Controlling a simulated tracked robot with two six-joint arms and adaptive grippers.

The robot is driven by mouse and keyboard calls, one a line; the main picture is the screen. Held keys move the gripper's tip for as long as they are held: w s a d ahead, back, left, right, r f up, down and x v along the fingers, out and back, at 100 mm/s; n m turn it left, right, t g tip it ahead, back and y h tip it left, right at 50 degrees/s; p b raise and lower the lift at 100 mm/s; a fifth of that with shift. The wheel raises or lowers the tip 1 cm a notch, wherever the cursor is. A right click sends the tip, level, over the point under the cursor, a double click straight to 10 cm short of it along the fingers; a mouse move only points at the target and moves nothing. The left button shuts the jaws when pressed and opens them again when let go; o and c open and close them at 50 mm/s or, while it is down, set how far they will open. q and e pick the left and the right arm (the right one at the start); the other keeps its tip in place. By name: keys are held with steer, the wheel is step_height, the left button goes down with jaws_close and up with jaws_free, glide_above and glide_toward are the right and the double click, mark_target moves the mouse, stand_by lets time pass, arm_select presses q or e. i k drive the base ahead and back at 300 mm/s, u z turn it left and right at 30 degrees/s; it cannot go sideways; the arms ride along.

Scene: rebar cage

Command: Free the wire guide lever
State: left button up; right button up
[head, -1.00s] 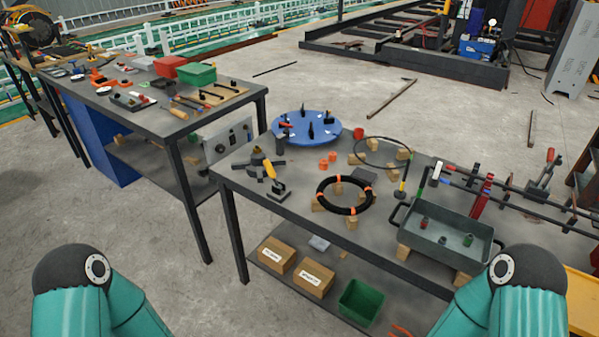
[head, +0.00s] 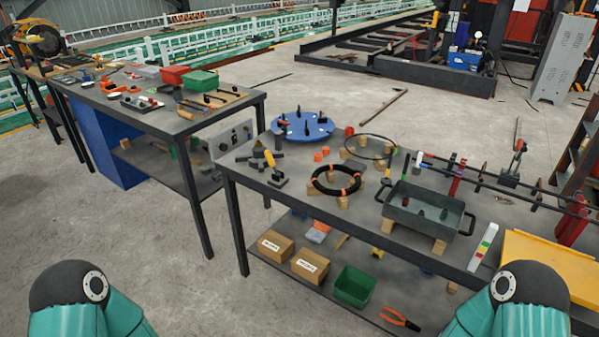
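Neither gripper is in view; only the teal upper parts of my two arms show at the bottom corners. I cannot tell for certain which part is the wire guide lever. On the right part of the near workbench (head: 385,233), an upright lever-like fitting (head: 516,165) stands at the dark bars. A red upright bracket (head: 457,179) holds the bars further left. At the bench's left end lies a dark tool with a yellow handle (head: 269,160). Small details are too far away to read.
A grey tray (head: 430,220) stands on wooden blocks, and a blue disc (head: 303,125) is at the back. The lower shelf holds cardboard boxes (head: 311,263), a green bin (head: 354,287) and orange-handled pliers (head: 400,318). A yellow panel (head: 550,262) is at right. Floor at lower left is clear.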

mark_target(271, 161)
steer(key=z, duration=0.05)
steer(key=k, duration=0.35)
steer(key=u, duration=0.2)
steer(key=i, duration=0.85)
steer(key=z, duration=0.15)
steer(key=k, duration=0.65)
steer(key=u, duration=0.4)
steer(key=i, duration=1.75)
steer(key=z, duration=0.35)
